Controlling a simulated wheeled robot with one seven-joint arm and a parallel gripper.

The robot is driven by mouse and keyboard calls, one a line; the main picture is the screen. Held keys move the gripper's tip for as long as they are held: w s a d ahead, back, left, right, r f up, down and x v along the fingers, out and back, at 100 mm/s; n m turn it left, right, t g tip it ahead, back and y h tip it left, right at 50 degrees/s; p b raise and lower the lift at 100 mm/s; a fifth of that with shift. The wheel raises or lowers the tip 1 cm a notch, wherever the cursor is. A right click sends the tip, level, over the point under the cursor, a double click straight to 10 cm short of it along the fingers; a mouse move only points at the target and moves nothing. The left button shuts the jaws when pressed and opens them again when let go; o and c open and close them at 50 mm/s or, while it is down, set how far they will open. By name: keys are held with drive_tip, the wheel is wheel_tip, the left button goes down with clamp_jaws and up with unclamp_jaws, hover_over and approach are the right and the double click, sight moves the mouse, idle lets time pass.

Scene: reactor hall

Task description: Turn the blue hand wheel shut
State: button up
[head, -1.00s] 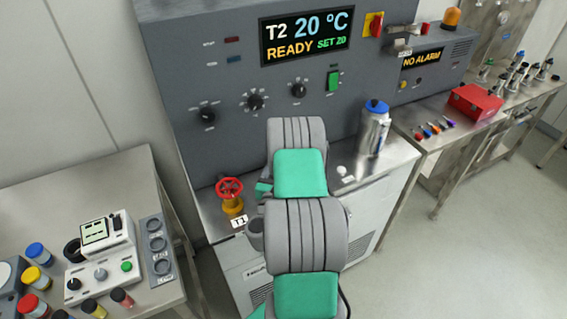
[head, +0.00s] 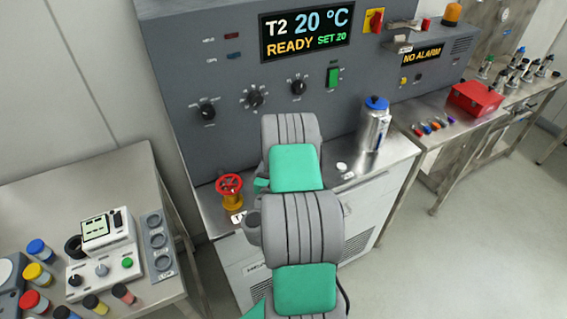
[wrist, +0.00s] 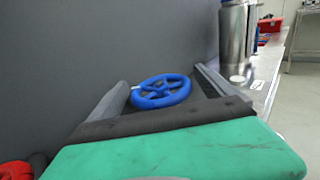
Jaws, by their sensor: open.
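The blue hand wheel (wrist: 161,91) shows in the wrist view, between and beyond the fingers of my gripper (wrist: 165,88). The gripper is open, with one finger on each side of the wheel in the picture. I cannot tell whether either finger touches the wheel. In the head view the blue wheel is hidden behind my arm. A red hand wheel (head: 229,184) on a yellow body stands left of my arm, and its edge also shows at the lower left of the wrist view (wrist: 16,170).
A steel flask with a blue lid (head: 373,127) stands on the ledge right of my arm. The grey control panel (head: 180,60) rises behind. A bench with jars (head: 100,170) is at left; a red box (head: 476,98) lies on the right bench. Open floor is at right.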

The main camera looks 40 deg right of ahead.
drive_tip(key=shift+r, duration=0.45)
wheel_tip(320, 180, up, 3)
drive_tip(key=shift+s+a+p, duration=0.1)
drive_tip(key=shift+p, duration=0.45)
drive_tip(key=s+a+r, duration=0.8)
drive_tip(key=s+r, duration=0.1)
drive_tip(key=s, duration=0.2)
drive_tip(key=shift+s, duration=0.1)
